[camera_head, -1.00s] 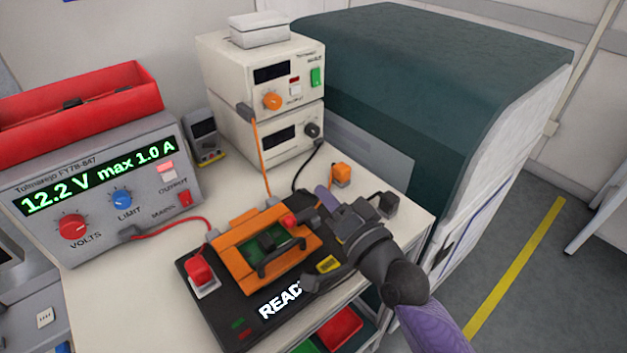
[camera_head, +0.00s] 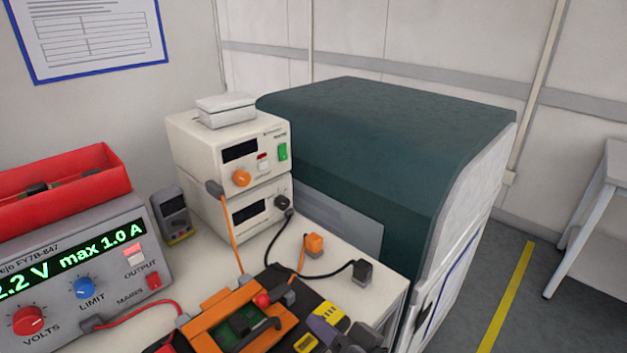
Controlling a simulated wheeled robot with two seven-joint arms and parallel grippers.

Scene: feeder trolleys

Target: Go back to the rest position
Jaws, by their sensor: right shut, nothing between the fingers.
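My right gripper (camera_head: 332,330) shows at the bottom of the view, to the right of the orange test fixture (camera_head: 205,322). Its fingers are shut with nothing held, and most of its arm is cut off by the lower edge. The fixture holds a green board (camera_head: 238,326) under a dark handle, with a red knob (camera_head: 262,300) at its right corner. The fixture's black base runs out of the picture at the bottom. My left gripper is not in view.
The power supply (camera_head: 75,275) reads "max 1.0 A" at left, below a red bin (camera_head: 70,190). Two stacked cream instruments (camera_head: 240,165) and a multimeter (camera_head: 172,215) stand behind. An orange plug (camera_head: 314,243) and black plug (camera_head: 362,272) lie right. A large green-topped machine (camera_head: 390,145) borders the bench.

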